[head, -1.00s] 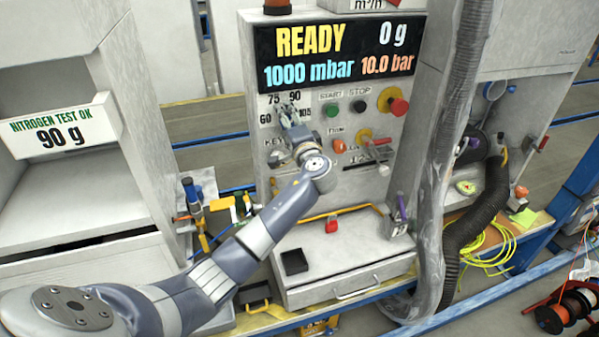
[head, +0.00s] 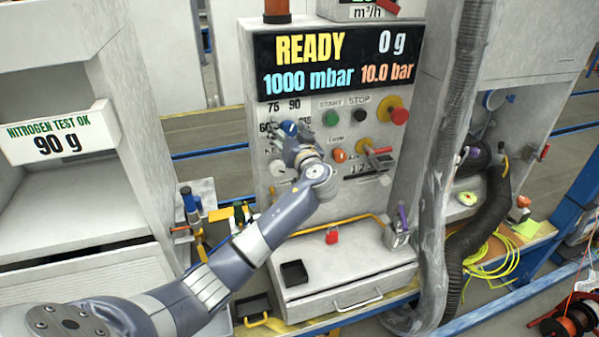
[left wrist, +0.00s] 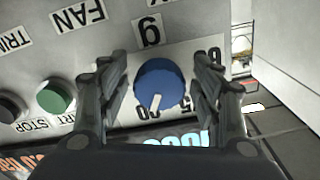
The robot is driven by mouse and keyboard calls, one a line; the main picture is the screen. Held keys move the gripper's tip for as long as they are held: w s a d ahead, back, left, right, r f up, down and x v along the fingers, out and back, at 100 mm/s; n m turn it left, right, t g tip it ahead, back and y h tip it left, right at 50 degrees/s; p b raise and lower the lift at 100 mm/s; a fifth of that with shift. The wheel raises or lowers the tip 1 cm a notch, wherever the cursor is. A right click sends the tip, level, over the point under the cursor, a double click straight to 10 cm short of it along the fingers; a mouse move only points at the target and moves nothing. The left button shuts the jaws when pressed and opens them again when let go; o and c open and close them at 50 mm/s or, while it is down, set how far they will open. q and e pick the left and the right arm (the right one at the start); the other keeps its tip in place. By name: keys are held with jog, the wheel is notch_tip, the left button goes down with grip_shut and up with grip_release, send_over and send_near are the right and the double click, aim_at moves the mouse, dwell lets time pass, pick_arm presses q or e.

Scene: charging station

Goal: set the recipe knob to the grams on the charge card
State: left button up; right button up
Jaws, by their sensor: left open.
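The charge card (head: 60,138) on the left cabinet reads "NITROGEN TEST OK 90 g". The blue recipe knob (head: 288,128) sits on the grey panel among the labels 60, 75 and 90. In the left wrist view, the knob (left wrist: 160,82) shows between my fingers, upside down. Its white pointer faces the label that looks like 90. My left gripper (head: 291,143) is open in front of the knob; its fingers also show in the left wrist view (left wrist: 162,70), one on each side with visible gaps. My right gripper is not in view.
The display (head: 338,60) reads READY, 0 g, 1000 mbar, 10.0 bar. The green start button (head: 331,118), black stop button (head: 360,116) and red emergency knob (head: 399,115) are right of the knob. A thick grey hose (head: 450,150) hangs further right.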

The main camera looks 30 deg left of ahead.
pick_arm(q)
jog(key=shift+r+n, duration=0.1)
jog(key=shift+n, duration=0.4)
jog(key=b+v, duration=0.5)
jog(key=v, duration=0.6)
notch_tip(320, 180, down, 7)
jog(key=m+h, duration=0.1)
jog(key=shift+a+r+h, duration=0.2)
jog(key=shift+a+h, duration=0.05)
jog(key=shift+h, duration=0.05)
